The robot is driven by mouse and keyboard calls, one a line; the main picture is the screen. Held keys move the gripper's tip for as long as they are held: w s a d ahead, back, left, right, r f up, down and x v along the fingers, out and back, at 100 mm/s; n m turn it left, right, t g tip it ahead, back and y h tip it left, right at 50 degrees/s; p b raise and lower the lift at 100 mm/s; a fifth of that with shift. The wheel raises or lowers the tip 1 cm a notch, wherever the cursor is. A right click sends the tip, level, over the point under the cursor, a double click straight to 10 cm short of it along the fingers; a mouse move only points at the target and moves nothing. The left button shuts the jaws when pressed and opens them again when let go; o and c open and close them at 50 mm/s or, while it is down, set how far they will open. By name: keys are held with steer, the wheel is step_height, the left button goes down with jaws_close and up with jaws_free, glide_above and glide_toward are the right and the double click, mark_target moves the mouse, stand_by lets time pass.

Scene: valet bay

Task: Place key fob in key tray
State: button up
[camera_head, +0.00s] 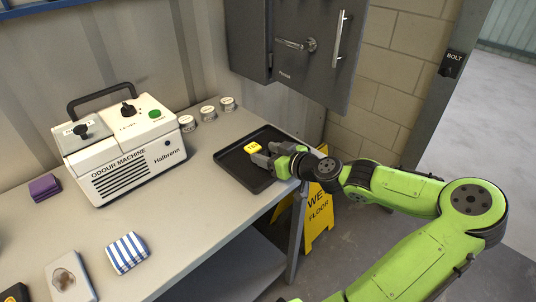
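The black key tray (232,160) lies flat near the right end of the grey bench, with a low raised rim. A small yellow piece with a dark mark (253,148), which looks like the key fob, is over or in the middle of the tray. My gripper (259,153) reaches in from the right over the tray, with its fingertips right beside the yellow piece. I cannot tell whether the fingers touch it or hold it, or whether it rests on the tray floor. My gripper covers part of the tray's right side.
A white odour machine (120,150) stands left of the tray, with several small tins (208,113) behind. A dark wall cabinet (305,50) hangs above the tray. A striped cloth (127,253) and purple block (44,187) lie at left. A yellow floor sign (320,215) stands below the bench end.

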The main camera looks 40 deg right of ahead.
steer(key=shift+o, duration=0.8)
steer(key=shift+f, duration=0.1)
steer(key=shift+s+r+p, duration=0.15)
steer(key=shift+r+p, duration=0.15)
steer(key=p+v, duration=0.2)
steer(key=v, duration=0.9)
steer(key=shift+s+p, duration=0.3)
steer(key=shift+s, duration=0.05)
